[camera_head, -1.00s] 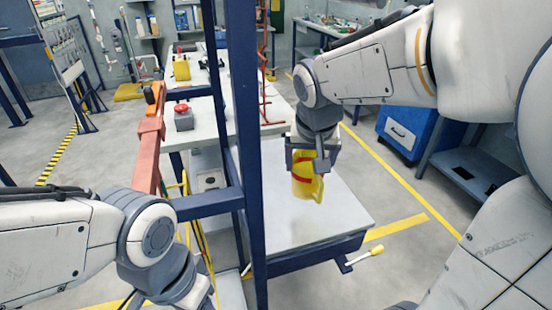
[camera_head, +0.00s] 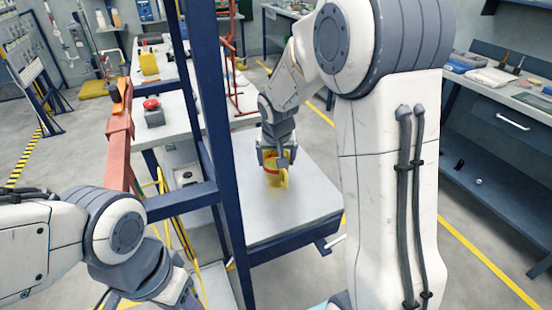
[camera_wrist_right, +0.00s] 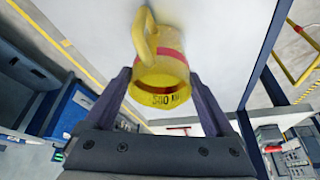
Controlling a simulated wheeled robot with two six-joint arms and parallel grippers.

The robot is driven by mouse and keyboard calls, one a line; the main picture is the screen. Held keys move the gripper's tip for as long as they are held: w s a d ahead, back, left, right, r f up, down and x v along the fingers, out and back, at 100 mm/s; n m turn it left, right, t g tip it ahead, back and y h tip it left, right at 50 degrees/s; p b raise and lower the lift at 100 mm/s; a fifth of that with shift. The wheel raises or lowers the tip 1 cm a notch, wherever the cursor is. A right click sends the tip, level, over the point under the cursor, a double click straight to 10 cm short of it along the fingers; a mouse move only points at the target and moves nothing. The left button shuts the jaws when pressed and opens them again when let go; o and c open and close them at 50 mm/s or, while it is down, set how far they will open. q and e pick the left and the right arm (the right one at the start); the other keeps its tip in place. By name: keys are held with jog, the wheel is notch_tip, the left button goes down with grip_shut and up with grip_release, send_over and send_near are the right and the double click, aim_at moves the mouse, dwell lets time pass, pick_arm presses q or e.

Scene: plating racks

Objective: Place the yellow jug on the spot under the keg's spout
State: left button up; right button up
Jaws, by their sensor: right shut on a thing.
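The yellow jug (camera_head: 271,178), with a red band and a side handle, is over the grey-white tabletop (camera_head: 310,205) in the head view. My right gripper (camera_head: 273,158) is shut on it from above. The jug also shows in the right wrist view (camera_wrist_right: 162,72), between the two fingers of the right gripper (camera_wrist_right: 160,85), with dark lettering near its rim. I cannot tell whether its base touches the tabletop. My left gripper (camera_head: 180,292) is only partly in view at the bottom edge; its fingers are not clear. I cannot make out the keg, its spout or the spot.
A dark blue frame post (camera_head: 215,150) stands left of the jug, with a crossbar (camera_head: 180,200) between my arms. An orange-red post (camera_head: 119,150) is further left. A red button box (camera_head: 153,114) sits on the table behind. Bare tabletop surrounds the jug.

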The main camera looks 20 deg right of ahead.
jog(key=shift+f, duration=0.15)
jog(key=o, duration=1.1)
